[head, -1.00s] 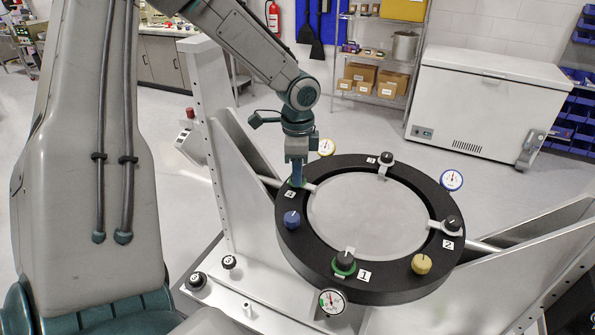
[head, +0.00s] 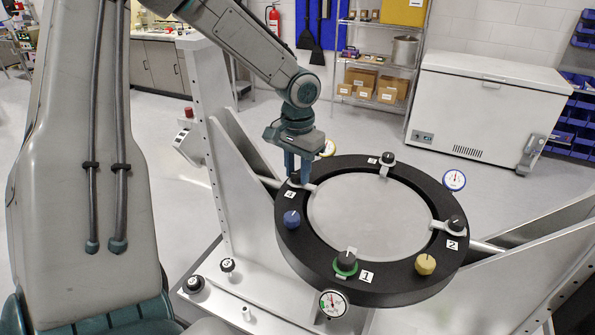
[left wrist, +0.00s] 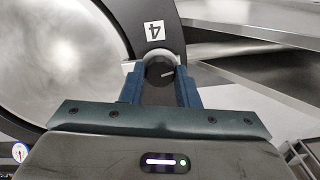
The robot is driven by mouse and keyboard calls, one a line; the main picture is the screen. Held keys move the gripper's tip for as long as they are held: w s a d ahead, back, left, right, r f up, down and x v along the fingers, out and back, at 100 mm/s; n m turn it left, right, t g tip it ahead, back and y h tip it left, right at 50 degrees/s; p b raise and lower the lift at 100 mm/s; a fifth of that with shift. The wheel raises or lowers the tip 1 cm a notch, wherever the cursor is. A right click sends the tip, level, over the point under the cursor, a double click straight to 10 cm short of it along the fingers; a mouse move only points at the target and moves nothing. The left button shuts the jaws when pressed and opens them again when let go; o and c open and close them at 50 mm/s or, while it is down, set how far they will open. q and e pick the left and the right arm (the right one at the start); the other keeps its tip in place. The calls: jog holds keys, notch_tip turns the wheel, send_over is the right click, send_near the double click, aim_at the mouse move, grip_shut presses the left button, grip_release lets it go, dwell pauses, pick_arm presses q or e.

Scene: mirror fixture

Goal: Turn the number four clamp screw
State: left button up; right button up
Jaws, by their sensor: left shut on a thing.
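The number four clamp screw is a black knob (head: 295,178) on the left of the black ring, by the label "4" (head: 290,195). In the left wrist view the knob (left wrist: 160,70) has a white pointer line and sits between the blue fingers, under an upside-down "4" label (left wrist: 154,31). My left gripper (head: 299,176) comes down from above and is shut on this knob; its fingers (left wrist: 160,84) lie on both sides of it. My right gripper is not in view.
The black ring (head: 285,243) surrounds a grey mirror disc (head: 365,215). Other black clamp knobs stand at label 1 (head: 346,261), label 2 (head: 457,223) and the back (head: 388,158). A blue knob (head: 292,218), a yellow knob (head: 425,264) and dials (head: 333,303) are around the rim.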

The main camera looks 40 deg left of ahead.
pick_arm(q)
jog(key=n+b, duration=0.1)
jog(key=n, duration=0.3)
jog(key=shift+w+r+n, duration=0.1)
jog(key=shift+n, duration=0.2)
jog(key=shift+n+b, duration=0.3)
jog(key=shift+n, duration=1.5)
jog(key=o, duration=1)
jog(key=shift+c, duration=0.2)
jog(key=shift+r, duration=0.1)
